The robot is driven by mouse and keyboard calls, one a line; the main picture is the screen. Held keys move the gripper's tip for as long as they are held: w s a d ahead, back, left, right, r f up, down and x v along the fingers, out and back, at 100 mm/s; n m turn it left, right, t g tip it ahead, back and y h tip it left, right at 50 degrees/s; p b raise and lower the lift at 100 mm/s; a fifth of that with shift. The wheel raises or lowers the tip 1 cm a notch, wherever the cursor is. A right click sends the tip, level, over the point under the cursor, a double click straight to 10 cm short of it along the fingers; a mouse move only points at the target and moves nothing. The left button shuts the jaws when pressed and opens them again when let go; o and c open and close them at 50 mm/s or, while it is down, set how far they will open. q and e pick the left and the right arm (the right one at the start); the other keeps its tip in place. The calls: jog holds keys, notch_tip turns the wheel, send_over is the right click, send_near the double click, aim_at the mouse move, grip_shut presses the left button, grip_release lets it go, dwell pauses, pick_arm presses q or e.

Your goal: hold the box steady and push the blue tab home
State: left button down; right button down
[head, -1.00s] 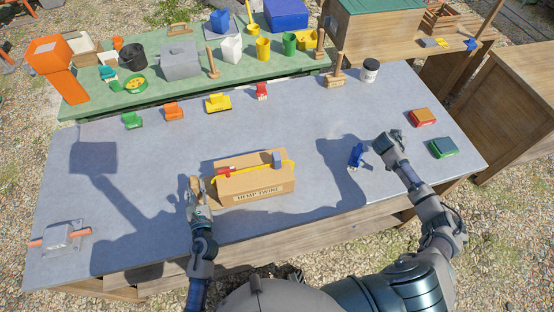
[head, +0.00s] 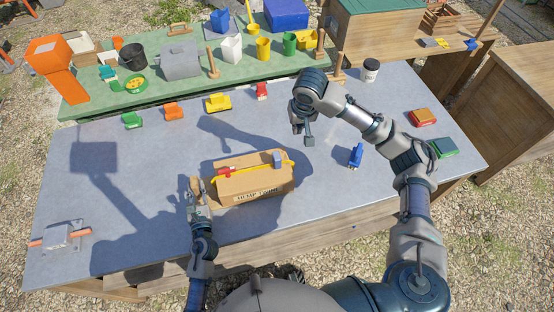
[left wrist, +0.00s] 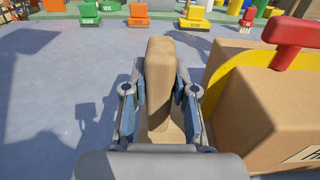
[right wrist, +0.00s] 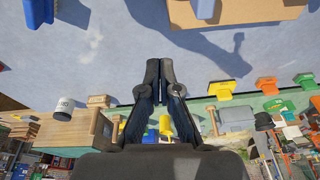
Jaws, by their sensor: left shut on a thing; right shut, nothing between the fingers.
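The cardboard box (head: 265,183) with a printed front label sits on the grey table. A yellow strip (head: 250,168) runs along its top, with a red piece (head: 225,171) at the left and a small blue tab (head: 277,157) standing up at the right. The red piece and yellow strip also show in the left wrist view. My left gripper (head: 196,190) is shut on a tan upright handle (left wrist: 160,85) at the box's left end. My right gripper (head: 309,142) is shut and empty, apart from the box, behind and right of the blue tab.
A blue object (head: 356,155) stands on the table right of the box. Red (head: 423,117) and green (head: 443,148) blocks lie at the right. Several toy-like coloured pieces line the table's back. A tool with orange handles (head: 60,237) lies front left.

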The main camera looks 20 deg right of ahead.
aim_at(277, 160)
notch_tip(277, 160, down, 11)
jog(key=s+a+n, duration=0.1)
jog(key=a, duration=0.1)
jog(key=shift+s+g, duration=0.3)
jog(key=shift+s, duration=0.05)
dwell(0.4)
jog(key=shift+a, duration=3.6)
jog(key=shift+a, duration=2.65)
jog(key=shift+d, duration=0.15)
